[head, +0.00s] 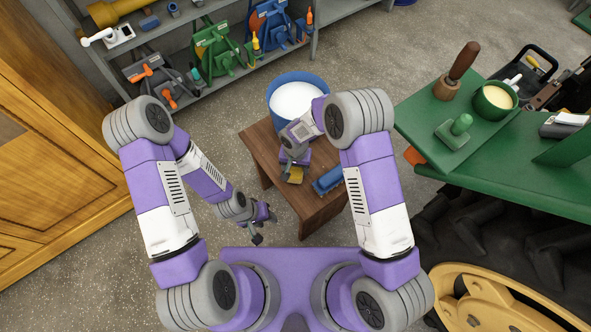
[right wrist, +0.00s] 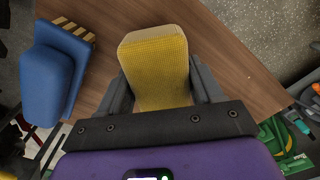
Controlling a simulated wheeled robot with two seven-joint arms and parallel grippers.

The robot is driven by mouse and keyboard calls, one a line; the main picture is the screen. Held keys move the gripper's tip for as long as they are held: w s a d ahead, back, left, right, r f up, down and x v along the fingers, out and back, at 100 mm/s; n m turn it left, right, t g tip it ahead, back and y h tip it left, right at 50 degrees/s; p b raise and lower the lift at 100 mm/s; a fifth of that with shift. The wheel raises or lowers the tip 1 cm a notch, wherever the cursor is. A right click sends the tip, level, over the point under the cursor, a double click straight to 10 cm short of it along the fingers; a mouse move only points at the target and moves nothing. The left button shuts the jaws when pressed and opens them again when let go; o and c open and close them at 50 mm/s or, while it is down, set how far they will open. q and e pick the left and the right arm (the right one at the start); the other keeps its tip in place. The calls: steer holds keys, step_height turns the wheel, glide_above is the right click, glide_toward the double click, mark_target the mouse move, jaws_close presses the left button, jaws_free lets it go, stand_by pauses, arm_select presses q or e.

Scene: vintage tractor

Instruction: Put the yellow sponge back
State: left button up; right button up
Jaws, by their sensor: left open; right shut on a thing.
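The yellow sponge (right wrist: 157,62) is between the two fingers of my right gripper (right wrist: 160,88), which is shut on it. In the head view the sponge (head: 295,175) shows at the end of my right arm, over the small brown wooden table (head: 262,150). I cannot tell whether it touches the tabletop. My left gripper (head: 264,226) is open and empty, to the left of the table and lower in the picture.
A blue brush (head: 328,181) lies on the table to the right of the sponge. A blue bucket (head: 274,96) with white contents stands at the table's far end. A green surface (head: 480,160) with a green pot (head: 492,105) is at right. Shelves with tools stand at back left.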

steer(key=shift+f, duration=0.9)
steer(key=shift+f, duration=0.1)
steer(key=o, duration=0.8)
steer(key=shift+f+b, duration=0.15)
steer(key=shift+b, duration=0.2)
steer(key=o, duration=0.4)
steer(key=shift+o, duration=0.2)
steer(key=shift+r, duration=0.2)
steer(key=shift+r+p, duration=0.4)
step_height(320, 180, up, 11)
steer(key=p, duration=0.3)
steer(key=shift+r+p, duration=0.2)
steer(key=shift+p, duration=0.2)
